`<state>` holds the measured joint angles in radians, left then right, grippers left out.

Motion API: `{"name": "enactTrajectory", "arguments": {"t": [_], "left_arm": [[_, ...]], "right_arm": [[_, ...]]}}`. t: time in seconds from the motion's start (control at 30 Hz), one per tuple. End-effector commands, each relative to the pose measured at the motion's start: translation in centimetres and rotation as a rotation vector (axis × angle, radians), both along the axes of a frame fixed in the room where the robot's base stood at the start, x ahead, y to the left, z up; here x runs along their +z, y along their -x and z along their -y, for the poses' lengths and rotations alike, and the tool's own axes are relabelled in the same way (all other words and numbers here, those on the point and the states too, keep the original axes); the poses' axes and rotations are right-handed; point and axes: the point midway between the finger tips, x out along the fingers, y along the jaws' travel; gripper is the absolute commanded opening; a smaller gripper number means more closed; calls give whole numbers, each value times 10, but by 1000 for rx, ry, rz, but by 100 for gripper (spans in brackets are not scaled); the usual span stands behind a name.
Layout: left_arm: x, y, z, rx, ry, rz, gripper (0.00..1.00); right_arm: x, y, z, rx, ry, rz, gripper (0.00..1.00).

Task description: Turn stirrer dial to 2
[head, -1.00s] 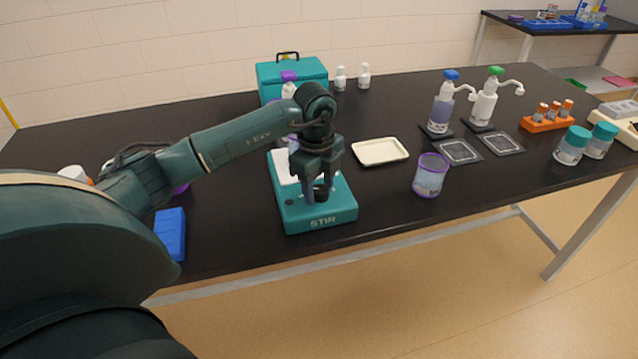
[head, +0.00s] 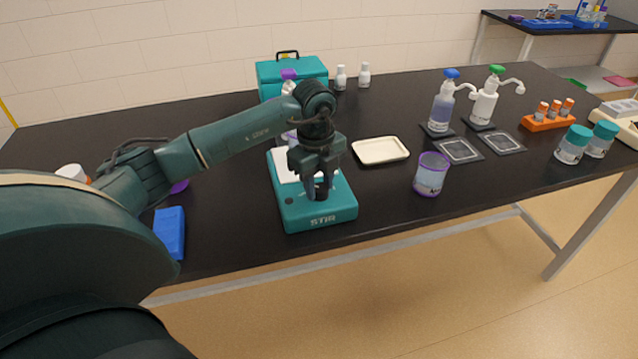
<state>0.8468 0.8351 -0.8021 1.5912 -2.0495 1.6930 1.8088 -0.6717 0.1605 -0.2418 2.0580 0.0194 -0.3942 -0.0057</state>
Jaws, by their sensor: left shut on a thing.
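The teal stirrer (head: 298,217) with a white top plate and the word STIR on its front stands near the front edge of the black table. Its black dial (head: 321,192) is on the front part of the top. My left gripper (head: 320,194) points down over the stirrer, its fingers shut on the dial, one on each side. The dial's marks and pointer are too small to read. My right gripper is not in view.
A purple-rimmed cup (head: 431,175) and a cream tray (head: 380,151) stand right of the stirrer. A blue block (head: 169,232) lies to its left. A teal case (head: 291,74) stands behind. Two pump bottles, blue-topped (head: 442,105) and green-topped (head: 486,100), stand farther right.

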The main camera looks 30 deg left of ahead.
Motion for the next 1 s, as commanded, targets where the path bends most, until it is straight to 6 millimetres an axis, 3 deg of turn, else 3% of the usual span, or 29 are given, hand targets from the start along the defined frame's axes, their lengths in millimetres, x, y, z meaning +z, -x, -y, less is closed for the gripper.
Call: {"name": "enactTrajectory", "arguments": {"t": [1.0], "left_arm": [[0,-3,1,-952,1,2,11]], "right_arm": [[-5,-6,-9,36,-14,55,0]]}}
